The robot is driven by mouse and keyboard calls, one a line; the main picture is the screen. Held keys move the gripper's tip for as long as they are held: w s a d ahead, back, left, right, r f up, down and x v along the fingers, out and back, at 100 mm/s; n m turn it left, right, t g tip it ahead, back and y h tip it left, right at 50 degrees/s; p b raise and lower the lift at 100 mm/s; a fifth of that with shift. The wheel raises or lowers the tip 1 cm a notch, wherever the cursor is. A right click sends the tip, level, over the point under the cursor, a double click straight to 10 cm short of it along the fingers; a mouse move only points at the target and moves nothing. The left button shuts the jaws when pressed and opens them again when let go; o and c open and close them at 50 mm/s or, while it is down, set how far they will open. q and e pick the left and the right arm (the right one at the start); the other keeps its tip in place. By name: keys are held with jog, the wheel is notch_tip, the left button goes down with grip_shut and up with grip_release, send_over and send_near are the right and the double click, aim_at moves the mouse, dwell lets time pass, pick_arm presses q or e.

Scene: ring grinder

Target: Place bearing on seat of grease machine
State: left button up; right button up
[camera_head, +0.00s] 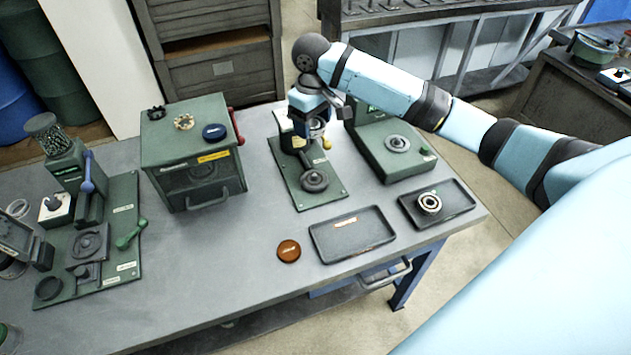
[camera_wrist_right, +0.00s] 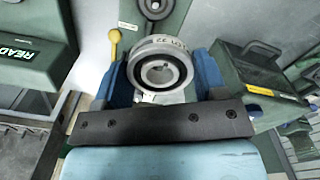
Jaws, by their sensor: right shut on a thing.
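My right gripper (camera_head: 318,128) is shut on a metal bearing (camera_wrist_right: 160,70) with lettering on its outer side. In the right wrist view the bearing sits between the blue fingers of the gripper (camera_wrist_right: 161,78). In the head view the gripper is over a machine with a green base plate (camera_head: 332,189), in front of its upright. That plate bears a dark round seat (camera_head: 314,181), with the bearing apart from it. The seat shows partly at the top of the right wrist view (camera_wrist_right: 154,6). Which machine is the grease machine cannot be read. My left gripper is not in view.
A green unit with a round plate (camera_head: 397,143) stands right of the machine. Another bearing (camera_head: 430,203) lies in the right tray (camera_head: 459,205); the wider tray (camera_head: 352,243) is empty. A green drawer box (camera_head: 190,147) stands left. A yellow knob (camera_wrist_right: 115,32) is near the fingers.

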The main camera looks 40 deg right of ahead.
jog(key=r, duration=0.1)
jog(key=p, duration=0.1)
send_over(314, 175)
notch_tip(314, 175, down, 15)
jog(key=shift+r, duration=0.15)
jog(key=shift+f+p, duration=0.3)
jog(key=shift+f, duration=2)
jog(key=o, duration=1.1)
jog(key=shift+f, duration=0.1)
notch_tip(314, 175, up, 12)
jog(key=shift+r+b, duration=0.15)
jog(key=shift+b, duration=0.3)
